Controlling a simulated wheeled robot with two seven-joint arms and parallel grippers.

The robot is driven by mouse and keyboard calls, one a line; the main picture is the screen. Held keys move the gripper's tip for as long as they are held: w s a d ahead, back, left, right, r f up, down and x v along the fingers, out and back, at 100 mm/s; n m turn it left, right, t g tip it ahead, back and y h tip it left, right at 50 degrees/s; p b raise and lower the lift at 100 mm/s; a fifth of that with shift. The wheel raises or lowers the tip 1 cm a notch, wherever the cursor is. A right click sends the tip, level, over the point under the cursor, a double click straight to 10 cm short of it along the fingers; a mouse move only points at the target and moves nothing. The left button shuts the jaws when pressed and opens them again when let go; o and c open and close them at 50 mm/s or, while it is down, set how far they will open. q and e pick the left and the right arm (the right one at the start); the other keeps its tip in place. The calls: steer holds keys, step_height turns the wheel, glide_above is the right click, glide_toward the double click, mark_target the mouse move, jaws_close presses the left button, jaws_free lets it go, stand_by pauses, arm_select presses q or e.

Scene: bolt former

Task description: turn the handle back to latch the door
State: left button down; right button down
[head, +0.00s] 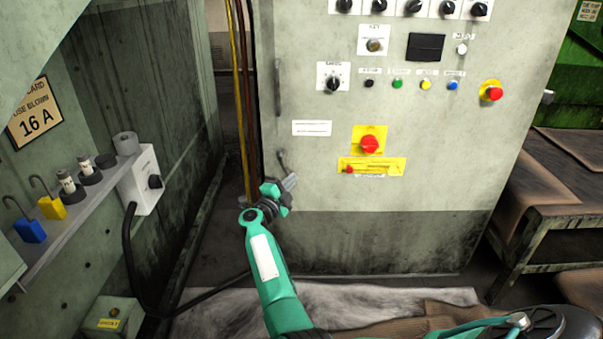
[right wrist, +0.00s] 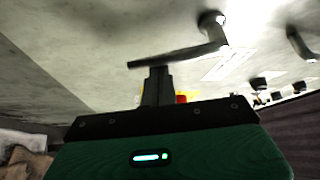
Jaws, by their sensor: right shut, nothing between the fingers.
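The grey cabinet door (head: 320,175) fills the middle of the head view and looks closed against its frame. Its small dark handle (head: 283,158) sits low near the door's left edge. In the right wrist view the handle (right wrist: 180,54) is a bent lever running from a round pivot at the upper right toward the left. My right gripper (head: 290,183) is at the handle's lower end, shut and empty. Its fingertips (right wrist: 157,72) are right at the lever; I cannot tell whether they touch it. My left gripper is not in view.
A red emergency button (head: 369,144) and a yellow plate (head: 371,166) are right of the gripper. A vertical dark bar (head: 277,88) is above it. Yellow and brown pipes (head: 240,100) run along the left. A shelf (head: 75,205) with padlocks stands further left.

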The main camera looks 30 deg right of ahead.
steer(key=shift+w+a+f+m+g, duration=0.15)
steer(key=shift+w+a+f+m, duration=0.05)
steer(key=shift+w+a+m, duration=0.25)
steer(key=shift+w+a+f+m+g, duration=0.2)
steer(key=shift+w+a+m, duration=0.1)
steer(key=shift+a, duration=0.2)
stand_by(0.4)
